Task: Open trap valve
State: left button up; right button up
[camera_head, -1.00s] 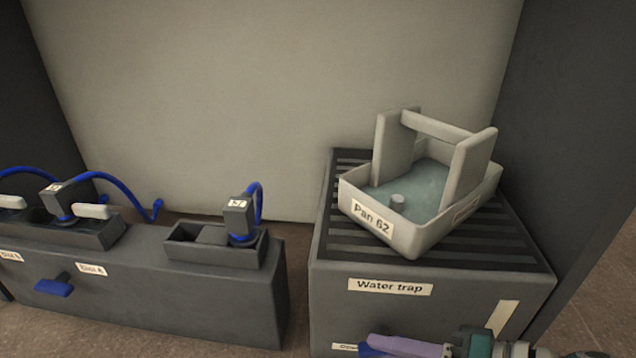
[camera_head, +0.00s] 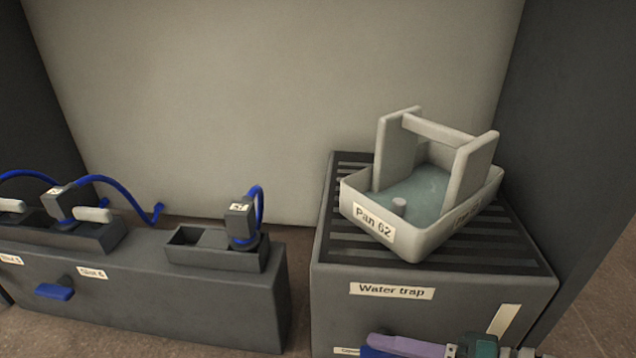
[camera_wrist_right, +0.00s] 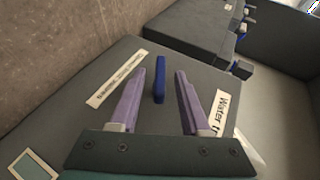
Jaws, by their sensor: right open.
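The water trap (camera_head: 330,305) is a grey box with a slatted top and a "Water trap" label on its front. Its blue valve handle (camera_wrist_right: 159,80) shows in the right wrist view between the fingers of my right gripper (camera_wrist_right: 161,76). The gripper is open, its purple fingers apart on either side of the handle, with gaps visible on both sides. In the head view my right gripper (camera_head: 400,346) is at the bottom edge, in front of the box, and covers most of the handle. My left gripper is not in view.
Pan 62 (camera_head: 408,241), a pale pan with a handle frame and some liquid, sits on the slatted top. To the left is a low grey bench (camera_head: 190,305) with dark trays, blue hoses and a blue lever (camera_head: 54,291). A dark wall stands at right.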

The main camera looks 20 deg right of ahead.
jog(key=p+v, duration=0.3)
jog(key=v, duration=0.6)
jog(key=shift+s+d+p, duration=0.2)
jog(key=shift+s+p, duration=0.15)
jog(key=shift+p, duration=0.05)
jog(key=shift+o, duration=0.3)
jog(key=shift+r, duration=0.15)
